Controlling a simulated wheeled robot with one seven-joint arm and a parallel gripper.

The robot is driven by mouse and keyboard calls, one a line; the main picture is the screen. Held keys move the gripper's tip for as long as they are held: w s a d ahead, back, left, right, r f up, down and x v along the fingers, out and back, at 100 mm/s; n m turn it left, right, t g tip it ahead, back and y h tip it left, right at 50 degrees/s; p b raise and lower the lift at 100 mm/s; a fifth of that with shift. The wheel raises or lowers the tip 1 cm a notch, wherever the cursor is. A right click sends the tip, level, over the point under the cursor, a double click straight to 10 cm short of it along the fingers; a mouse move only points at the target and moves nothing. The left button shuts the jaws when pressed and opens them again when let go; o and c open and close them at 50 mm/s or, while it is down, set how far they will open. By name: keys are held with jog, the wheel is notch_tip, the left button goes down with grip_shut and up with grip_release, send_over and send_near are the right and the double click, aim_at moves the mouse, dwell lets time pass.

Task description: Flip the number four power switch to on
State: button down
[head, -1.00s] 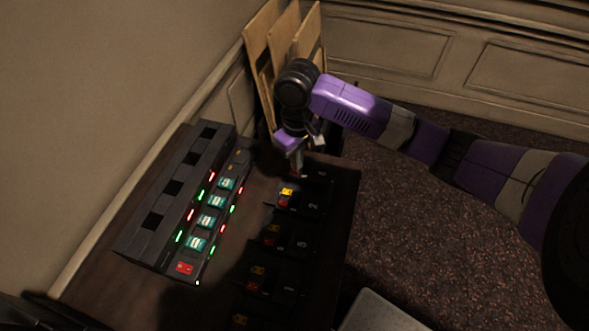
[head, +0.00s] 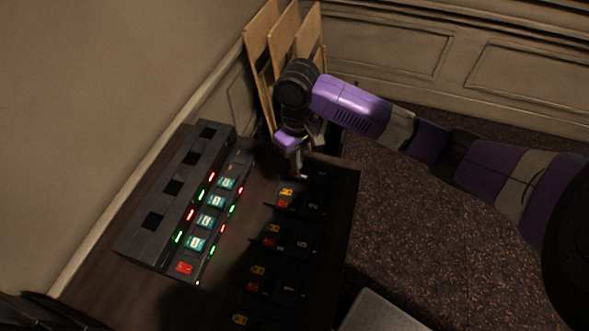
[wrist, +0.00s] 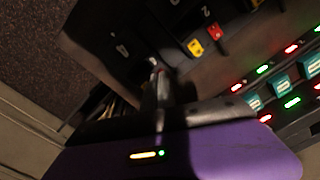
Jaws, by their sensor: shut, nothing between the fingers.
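A dark switch unit (head: 338,205) on the desk carries a row of numbered sections with yellow and red parts. The far-end section has a pale mark, which looks like a 4, in the wrist view (wrist: 122,50). My gripper (head: 301,174) points down over this far end, with its fingers together and empty. In the wrist view its fingertips (wrist: 155,66) are close beside the marked section and cover its switch. I cannot tell whether they touch it or how the switch is set. The neighbouring section shows a yellow part (wrist: 195,47) and a red part (wrist: 215,31).
A black console (head: 174,185) with teal displays and red and green lights stands left of the switch unit. Wooden boards (head: 270,50) lean upright behind my gripper. A grey surface (head: 380,312) shows at the front. The carpet on the right is clear.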

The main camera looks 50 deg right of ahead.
jog(key=shift+f+b, duration=0.5)
jog(key=shift+f, duration=0.4)
dwell(0.5)
jog(key=shift+r, duration=0.1)
notch_tip(320, 180, up, 7)
jog(key=p, duration=0.7)
dwell(0.6)
